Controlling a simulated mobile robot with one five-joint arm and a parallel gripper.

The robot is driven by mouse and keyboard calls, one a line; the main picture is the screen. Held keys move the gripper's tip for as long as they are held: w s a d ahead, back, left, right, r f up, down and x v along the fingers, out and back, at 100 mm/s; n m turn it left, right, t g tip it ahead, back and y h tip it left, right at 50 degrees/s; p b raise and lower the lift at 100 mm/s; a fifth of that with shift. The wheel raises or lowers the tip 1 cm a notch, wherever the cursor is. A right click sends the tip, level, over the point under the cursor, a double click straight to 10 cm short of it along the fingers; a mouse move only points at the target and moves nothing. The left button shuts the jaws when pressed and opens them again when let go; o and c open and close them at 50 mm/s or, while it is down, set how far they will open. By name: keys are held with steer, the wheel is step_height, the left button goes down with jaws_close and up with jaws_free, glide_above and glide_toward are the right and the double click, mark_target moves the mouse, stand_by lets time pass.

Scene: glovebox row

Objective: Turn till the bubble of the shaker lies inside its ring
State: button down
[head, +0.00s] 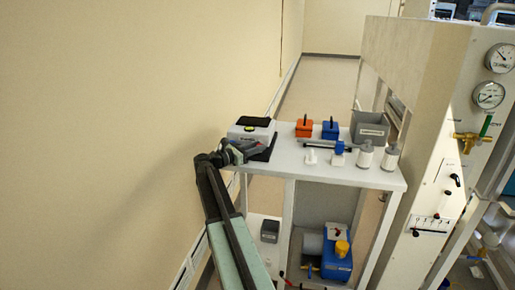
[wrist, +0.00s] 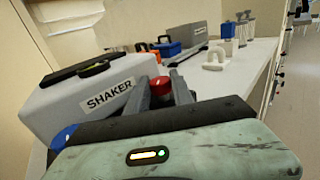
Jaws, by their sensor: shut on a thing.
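The shaker (head: 262,136) is a white box with a black top, at the left end of the white bench. It fills the left of the wrist view (wrist: 105,92), with its SHAKER label facing me. A small yellow-green level (head: 249,129) shows on it in the head view; it is too small to tell where the bubble lies in its ring. My gripper (head: 236,153) is at the shaker's near left side. In the wrist view its fingers (wrist: 165,90) are shut on a red knob (wrist: 160,85) by the shaker's corner. A blue knob (wrist: 62,138) shows at the lower left.
On the bench (head: 330,175) stand an orange box (head: 304,129), a blue box (head: 330,130), a grey bin (head: 370,130), white canisters (head: 365,157) and a white fitting (head: 310,157). A wall is close on the left. A tall panel with gauges (head: 489,94) stands right.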

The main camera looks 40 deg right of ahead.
steer(key=shift+w+m+g, duration=0.1)
steer(key=shift+m+g, duration=0.5)
steer(key=shift+g, duration=0.3)
steer(key=c, duration=1.1)
jaws_free()
steer(key=v, duration=0.8)
steer(key=shift+r, duration=0.15)
